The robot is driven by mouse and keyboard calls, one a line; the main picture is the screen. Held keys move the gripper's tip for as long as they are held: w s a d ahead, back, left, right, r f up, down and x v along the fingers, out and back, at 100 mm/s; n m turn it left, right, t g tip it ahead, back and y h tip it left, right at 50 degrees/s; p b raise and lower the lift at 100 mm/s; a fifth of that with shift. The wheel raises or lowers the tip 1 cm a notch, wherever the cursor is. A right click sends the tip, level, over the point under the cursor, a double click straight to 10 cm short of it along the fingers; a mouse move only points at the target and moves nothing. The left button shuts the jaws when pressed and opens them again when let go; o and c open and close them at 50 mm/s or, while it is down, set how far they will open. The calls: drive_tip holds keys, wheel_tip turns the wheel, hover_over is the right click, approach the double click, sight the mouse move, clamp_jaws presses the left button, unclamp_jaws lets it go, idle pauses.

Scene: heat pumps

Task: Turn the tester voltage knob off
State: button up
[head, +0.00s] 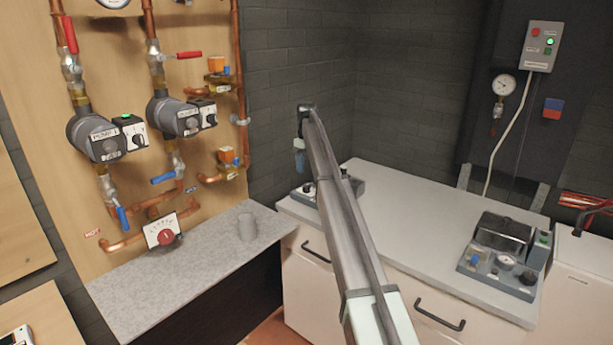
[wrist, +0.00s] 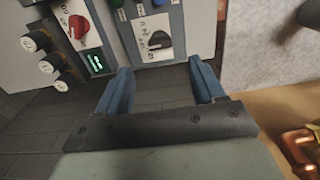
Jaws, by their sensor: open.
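In the wrist view a tester panel fills the top. A dark knob (wrist: 158,41) sits on a white label with small markings that look like a V and digits. Left of it are a red knob (wrist: 78,26) and a small lit green display (wrist: 97,62). My gripper (wrist: 163,78) is open and empty, its two blue fingers pointing at the panel. The dark knob shows beyond the gap between them, apart from both fingers. In the head view my gripper (head: 299,160) is above the counter's left end, and my arm partly hides a grey device (head: 352,187) there.
Black round parts with white faces (wrist: 35,41) line the panel's left side in the wrist view. In the head view, a wooden board (head: 120,20) with pumps and copper pipes stands left. Another grey instrument (head: 500,262) sits on the right of the white counter (head: 410,215), whose middle is clear.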

drive_tip(key=shift+r, duration=2.45)
drive_tip(key=s+d+f+g+y, duration=0.1)
drive_tip(key=s+f+y, duration=0.1)
drive_tip(key=s+f, duration=0.5)
drive_tip(key=s+d+f+g+y, duration=0.15)
drive_tip(key=s+f, duration=0.25)
drive_tip(key=s, duration=0.7)
drive_tip(key=s+a+f+m+g, duration=0.1)
drive_tip(key=s+f+m+g, duration=0.1)
drive_tip(key=s+f, duration=1.6)
drive_tip(key=s+a+f+m+g, duration=0.1)
drive_tip(key=s+f+m, duration=0.2)
drive_tip(key=s+f, duration=1.5)
drive_tip(key=s+d+f+m+h, duration=0.1)
drive_tip(key=s+f, duration=0.4)
drive_tip(key=s, duration=0.5)
drive_tip(key=s+d+f+m+g+h, duration=0.1)
drive_tip(key=s+d+f, duration=0.2)
drive_tip(key=s+f, duration=0.3)
drive_tip(key=s+d+f+m+h, duration=0.1)
drive_tip(key=s+f, duration=0.4)
drive_tip(key=s, duration=1.1)
drive_tip(key=shift+d+f+m, duration=0.35)
drive_tip(key=shift+d+m, duration=0.05)
drive_tip(key=shift+m, duration=0.1)
drive_tip(key=shift+h, duration=0.25)
